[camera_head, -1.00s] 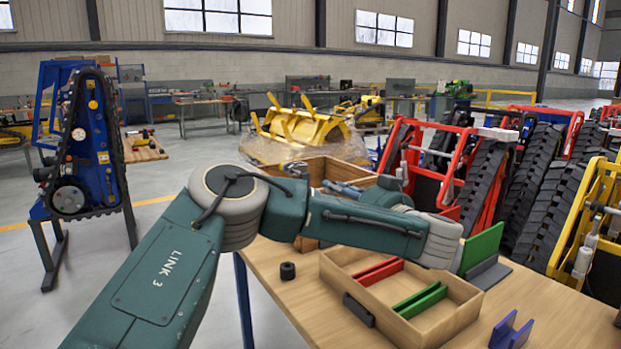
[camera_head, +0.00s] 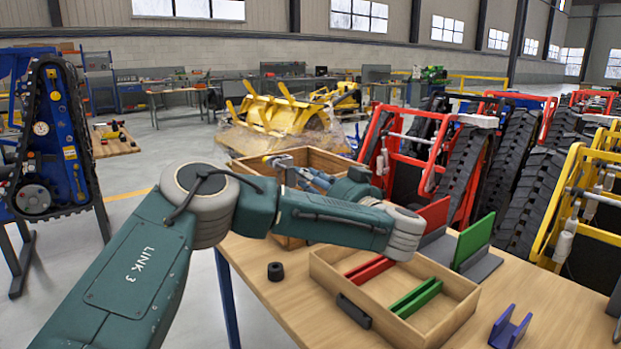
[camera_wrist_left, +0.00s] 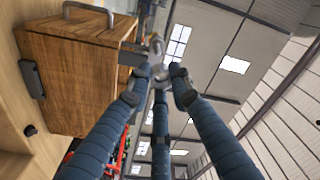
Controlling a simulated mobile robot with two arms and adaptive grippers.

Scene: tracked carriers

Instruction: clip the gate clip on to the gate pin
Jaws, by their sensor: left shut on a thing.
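My left gripper (camera_head: 297,172) is over the open wooden crate at the back of the table, its blue fingers pointing left. In the left wrist view its three fingers (camera_wrist_left: 160,82) are closed together on a small grey metal piece (camera_wrist_left: 157,50), which I take to be the gate clip. Its tip shows small in the head view (camera_head: 278,161). Its exact shape is partly hidden by the fingers. I cannot make out the gate pin for certain; the red carrier (camera_head: 422,150) and yellow carrier (camera_head: 567,213) have gate frames with pale fittings. My right gripper is out of view.
The wooden crate (camera_head: 336,156) is close under the gripper. The front right tabletop is partly clear.

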